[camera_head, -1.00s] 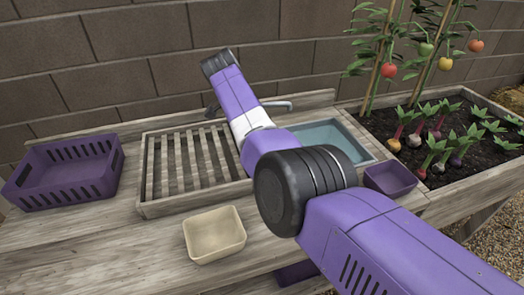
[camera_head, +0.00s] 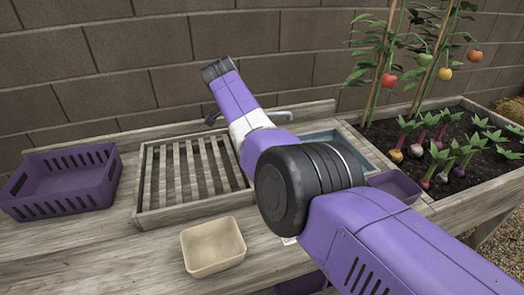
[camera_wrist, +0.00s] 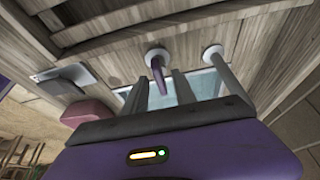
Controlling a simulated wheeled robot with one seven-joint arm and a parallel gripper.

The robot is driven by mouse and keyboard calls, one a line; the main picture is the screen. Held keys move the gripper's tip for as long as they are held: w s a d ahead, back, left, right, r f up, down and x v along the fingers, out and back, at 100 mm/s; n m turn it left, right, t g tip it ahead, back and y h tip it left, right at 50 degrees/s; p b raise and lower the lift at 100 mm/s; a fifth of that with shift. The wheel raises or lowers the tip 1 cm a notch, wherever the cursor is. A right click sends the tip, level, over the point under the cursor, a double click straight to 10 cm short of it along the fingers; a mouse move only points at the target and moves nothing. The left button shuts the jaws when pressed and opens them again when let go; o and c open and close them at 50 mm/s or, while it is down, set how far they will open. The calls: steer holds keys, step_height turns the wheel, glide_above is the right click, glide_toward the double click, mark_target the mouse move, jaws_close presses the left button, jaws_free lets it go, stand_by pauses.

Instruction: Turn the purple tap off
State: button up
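The purple tap handle (camera_wrist: 158,76) shows in the wrist view as a short lever below a round white base. Beside it, a second white base carries the grey spout (camera_wrist: 230,82), which reaches over the sink basin. My gripper (camera_wrist: 157,88) has its two grey fingers apart, with the purple lever between them as seen from the wrist; I cannot tell whether either finger touches it.
The blue basin (camera_head: 325,136) is partly behind my arm. A slatted rack (camera_head: 150,175), a purple crate (camera_head: 62,180), a cream tub (camera_head: 213,247) and a purple tub (camera_head: 397,184) are on the bench. A planted bed (camera_head: 478,200) is at right; a block wall is behind.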

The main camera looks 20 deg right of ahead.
steer(key=v, duration=0.7)
steer(key=shift+a+r, duration=0.2)
steer(key=shift+r, duration=0.15)
steer(key=shift+p, duration=0.3)
